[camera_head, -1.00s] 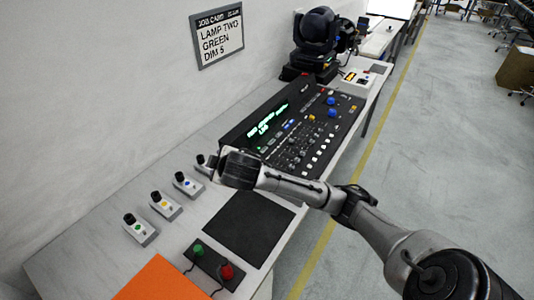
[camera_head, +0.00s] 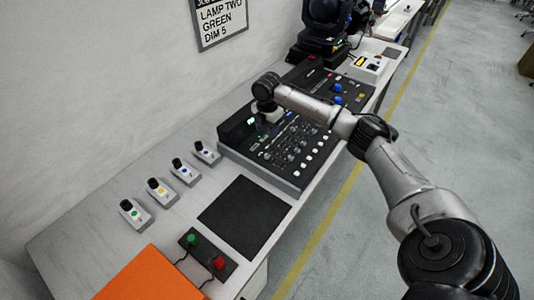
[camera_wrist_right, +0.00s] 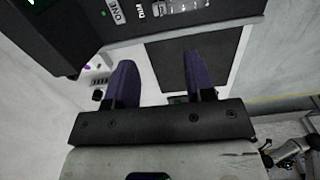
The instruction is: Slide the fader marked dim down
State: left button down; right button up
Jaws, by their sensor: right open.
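The black lighting console (camera_head: 310,165) lies on the bench in the head view, with rows of small keys and a lit green display partly hidden by my right arm. In the right wrist view the console (camera_wrist_right: 215,14) crosses the top, with a label reading DIM (camera_wrist_right: 158,10) beside a light scale and a label reading ONE (camera_wrist_right: 116,12). The fader's cap cannot be made out clearly. My right gripper (camera_head: 268,112) is over the console's display side. In the right wrist view its two dark fingers (camera_wrist_right: 158,80) are apart and empty. My left gripper is not in view.
A wall sign (camera_head: 220,20) reads LAMP TWO, GREEN, DIM 5. Several small white boxes with coloured buttons (camera_head: 160,191) stand along the wall. A black mat (camera_head: 243,215), a green-and-red button box (camera_head: 207,254) and an orange sheet (camera_head: 150,278) lie nearer. A moving-head lamp (camera_head: 325,25) stands behind.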

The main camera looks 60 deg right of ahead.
aim_at(267, 155)
notch_tip(267, 155, down, 12)
jog(key=shift+f+b, duration=0.1)
jog(key=shift+b, duration=1.05)
jog(key=shift+f, duration=0.8)
grip_shut()
